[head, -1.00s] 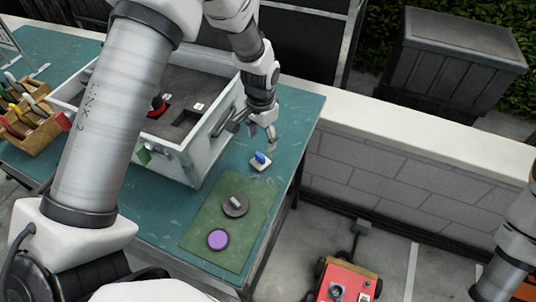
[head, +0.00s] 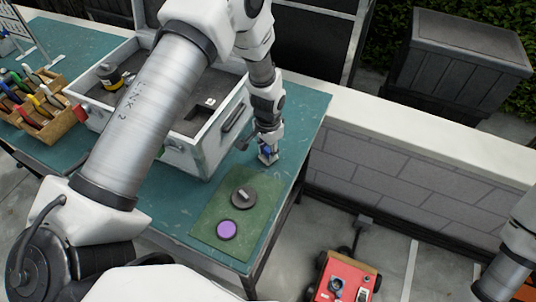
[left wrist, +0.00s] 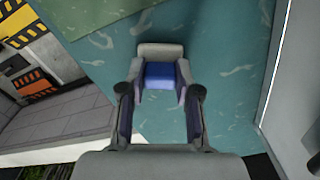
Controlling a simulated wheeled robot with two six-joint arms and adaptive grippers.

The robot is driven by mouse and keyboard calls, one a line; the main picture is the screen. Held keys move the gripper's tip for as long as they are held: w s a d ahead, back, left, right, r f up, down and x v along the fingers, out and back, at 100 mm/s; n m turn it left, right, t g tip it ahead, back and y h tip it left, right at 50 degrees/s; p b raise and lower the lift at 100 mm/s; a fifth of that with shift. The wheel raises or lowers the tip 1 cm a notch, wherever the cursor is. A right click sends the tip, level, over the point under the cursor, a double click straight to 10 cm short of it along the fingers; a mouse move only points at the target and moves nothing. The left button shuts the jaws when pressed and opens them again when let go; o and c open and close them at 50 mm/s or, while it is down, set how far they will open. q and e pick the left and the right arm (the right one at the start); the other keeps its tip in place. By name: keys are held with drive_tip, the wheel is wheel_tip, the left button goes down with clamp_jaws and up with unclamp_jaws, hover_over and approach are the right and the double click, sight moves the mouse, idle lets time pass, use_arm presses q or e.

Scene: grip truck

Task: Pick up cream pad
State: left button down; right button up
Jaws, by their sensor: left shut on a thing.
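The cream pad (left wrist: 160,50) has a blue grip block (left wrist: 160,75) on top and sits on the teal table, right of the grey case. My left gripper (head: 268,154) points down over it near the table's right edge. In the left wrist view its fingers are on both sides of the blue block, shut on it. In the head view the gripper hides most of the pad. I cannot tell whether the pad is clear of the table. My right gripper is out of view; only part of my right arm shows at the right edge.
The open grey case (head: 208,150) stands close left of the gripper. A green mat (head: 208,232) holds a dark grey disc (head: 243,198) and a purple disc (head: 227,229). A wooden tool rack (head: 55,130) is at left. A red cart (head: 345,278) stands on the floor.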

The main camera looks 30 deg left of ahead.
sight(268, 152)
use_arm(q)
drive_tip(key=shift+w+r+b, duration=0.15)
drive_tip(key=shift+r+b, duration=0.4)
drive_tip(key=shift+r, duration=0.05)
drive_tip(key=shift+s+d+r+b, duration=0.1)
drive_tip(key=shift+s+r+b, duration=0.2)
drive_tip(key=shift+r, duration=0.2)
drive_tip(key=shift+s+r+b, duration=0.15)
drive_tip(key=shift+r+b, duration=0.1)
drive_tip(key=shift+r, duration=0.2)
drive_tip(key=s+b, duration=0.1)
drive_tip(key=s, duration=0.1)
drive_tip(key=s+d+b, duration=0.1)
drive_tip(key=s, duration=0.2)
drive_tip(key=s+d+b, duration=0.1)
drive_tip(key=s, duration=0.2)
drive_tip(key=shift+s+d+r, duration=0.15)
drive_tip(key=shift+s+r, duration=0.05)
drive_tip(key=shift+r, duration=0.05)
drive_tip(key=s+b, duration=0.1)
drive_tip(key=s, duration=0.1)
drive_tip(key=s+d+b, duration=0.1)
drive_tip(key=b, duration=0.1)
drive_tip(key=s+b, duration=0.1)
drive_tip(key=s, duration=0.1)
drive_tip(key=shift+s+d+r+b, duration=0.3)
drive_tip(key=shift+s+r, duration=0.2)
drive_tip(key=shift+s, duration=0.05)
drive_tip(key=shift+s+r, duration=0.1)
drive_tip(key=shift+r, duration=0.05)
